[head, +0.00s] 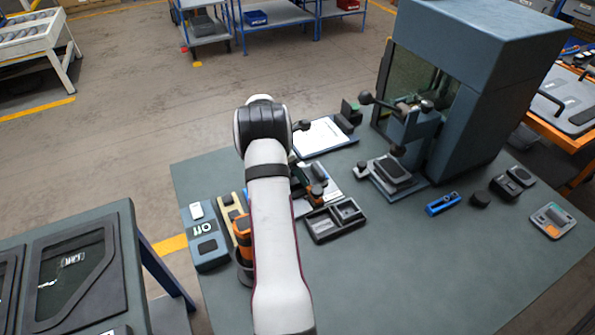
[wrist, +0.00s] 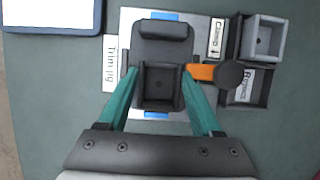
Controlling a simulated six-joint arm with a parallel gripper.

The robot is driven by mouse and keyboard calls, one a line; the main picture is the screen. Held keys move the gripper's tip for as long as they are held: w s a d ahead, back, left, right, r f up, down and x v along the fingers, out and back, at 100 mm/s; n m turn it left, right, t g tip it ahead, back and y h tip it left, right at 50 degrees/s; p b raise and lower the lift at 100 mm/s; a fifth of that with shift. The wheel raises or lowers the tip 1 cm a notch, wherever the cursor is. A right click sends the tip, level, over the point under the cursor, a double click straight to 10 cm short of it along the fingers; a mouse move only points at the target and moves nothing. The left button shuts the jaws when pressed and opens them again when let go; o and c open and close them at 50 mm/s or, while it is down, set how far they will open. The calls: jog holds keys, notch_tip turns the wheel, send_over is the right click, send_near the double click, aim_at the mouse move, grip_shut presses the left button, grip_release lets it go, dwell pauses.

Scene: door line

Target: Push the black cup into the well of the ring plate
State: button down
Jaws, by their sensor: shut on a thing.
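A black square cup (wrist: 161,85), open at the top, is between the teal fingers of my gripper (wrist: 160,78) in the wrist view. The gripper is shut on it. The cup is over a dark block (wrist: 162,49) with a raised bar at its far end, on a pale board beside a "Trim jig" label (wrist: 110,63). I cannot tell whether the cup touches the block. I cannot make out a ring plate or its well for certain; the cup and fingers hide part of the block. In the head view my arm hides much of this area.
An orange lever with a round black knob (wrist: 230,74) is just right of the cup, below a "Clamp" label (wrist: 216,38). A dark two-part tray (wrist: 233,50) holds a grey cup (wrist: 265,38). A large press (head: 482,75) stands at the back right.

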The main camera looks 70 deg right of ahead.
jog(key=shift+s+f, duration=0.1)
jog(key=shift+f, duration=0.25)
